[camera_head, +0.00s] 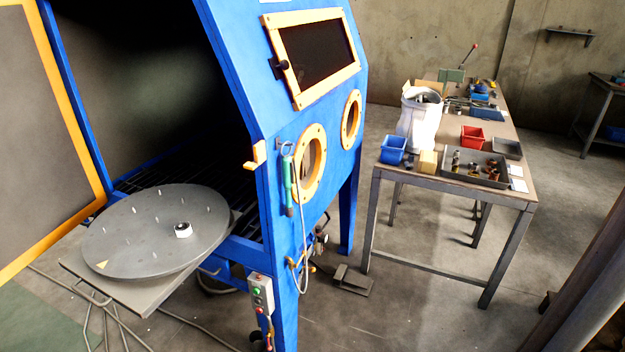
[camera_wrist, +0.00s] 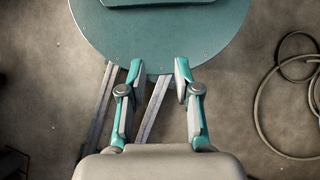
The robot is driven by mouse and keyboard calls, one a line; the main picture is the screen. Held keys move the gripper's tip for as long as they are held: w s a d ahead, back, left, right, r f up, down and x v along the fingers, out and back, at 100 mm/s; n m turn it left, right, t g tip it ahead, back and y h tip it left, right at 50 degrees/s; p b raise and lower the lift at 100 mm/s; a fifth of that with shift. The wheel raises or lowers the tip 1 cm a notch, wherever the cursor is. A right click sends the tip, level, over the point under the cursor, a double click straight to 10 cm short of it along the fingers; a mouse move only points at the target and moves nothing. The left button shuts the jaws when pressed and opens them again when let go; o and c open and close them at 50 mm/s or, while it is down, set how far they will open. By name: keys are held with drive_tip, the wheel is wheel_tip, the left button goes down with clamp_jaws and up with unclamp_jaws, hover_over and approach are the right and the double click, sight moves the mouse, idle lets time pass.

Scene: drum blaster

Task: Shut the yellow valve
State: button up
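A small yellow part that looks like the yellow valve (camera_head: 292,262) sits low on the blue blaster cabinet's front leg, beside a hanging pale hose. It is too small to tell which way its handle is turned. My gripper (camera_wrist: 158,72) shows only in the wrist view. Its two fingers are spread apart with nothing between them. The valve is not visible in the wrist view, and my gripper is not visible in the head view.
The blue cabinet (camera_head: 279,95) stands open at left, with a round turntable (camera_head: 150,240) out front. A control box (camera_head: 261,293) hangs on its leg. A foot pedal (camera_head: 352,281) lies on the floor. A workbench (camera_head: 455,188) with bins stands right. A coiled hose (camera_wrist: 258,105) lies below my gripper.

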drive_tip(key=shift+o, duration=0.8)
drive_tip(key=w+f+t+b, duration=0.1)
drive_tip(key=w+f+b, duration=0.2)
drive_tip(key=w+b, duration=0.1)
drive_tip(key=shift+w+f, duration=0.15)
drive_tip(key=shift+w, duration=0.65)
drive_tip(key=n+t+y+b, duration=0.1)
drive_tip(key=t+y+b, duration=1.45)
drive_tip(key=b, duration=0.25)
approach(304, 251)
drive_tip(key=shift+h, duration=0.25)
drive_tip(key=x, duration=1)
drive_tip(key=shift+w+f, duration=0.15)
drive_tip(key=shift+f, duration=0.15)
drive_tip(key=shift+c, duration=0.2)
clamp_jaws()
